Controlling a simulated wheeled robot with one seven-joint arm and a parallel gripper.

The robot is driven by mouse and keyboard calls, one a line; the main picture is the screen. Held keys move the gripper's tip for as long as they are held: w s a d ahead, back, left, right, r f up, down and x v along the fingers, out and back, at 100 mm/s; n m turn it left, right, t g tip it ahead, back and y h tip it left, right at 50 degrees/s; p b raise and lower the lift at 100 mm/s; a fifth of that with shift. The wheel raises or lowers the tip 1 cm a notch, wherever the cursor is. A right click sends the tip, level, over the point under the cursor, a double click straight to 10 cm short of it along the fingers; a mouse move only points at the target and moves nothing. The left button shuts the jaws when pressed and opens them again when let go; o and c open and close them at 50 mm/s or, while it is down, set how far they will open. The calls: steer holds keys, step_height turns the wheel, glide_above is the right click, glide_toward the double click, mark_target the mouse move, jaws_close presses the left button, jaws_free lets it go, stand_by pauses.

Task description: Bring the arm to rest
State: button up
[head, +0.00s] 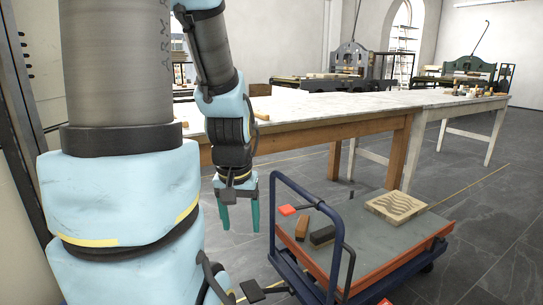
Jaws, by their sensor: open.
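My arm comes in from the left of the head view and bends down in front of the marble-topped table. My gripper (240,214) hangs pointing down, its two teal fingers apart with nothing between them. It is just left of the cart's blue handle, beside the table's near end. Part of the forearm and the lower arm links cover the left of the view.
A blue-handled cart (413,250) stands at the lower right, carrying a wavy-patterned block (396,207), a dark block (322,236), a brown block (302,228) and a red piece (287,210). A long table (330,112) runs behind. Grey floor (500,215) is clear at right.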

step_height(320, 180, down, 12)
steer(key=r+b, duration=0.1)
steer(key=b, duration=0.8)
step_height(320, 180, up, 36)
steer(key=p, duration=3.6)
steer(key=shift+s, duration=0.3)
steer(key=shift+f, duration=0.1)
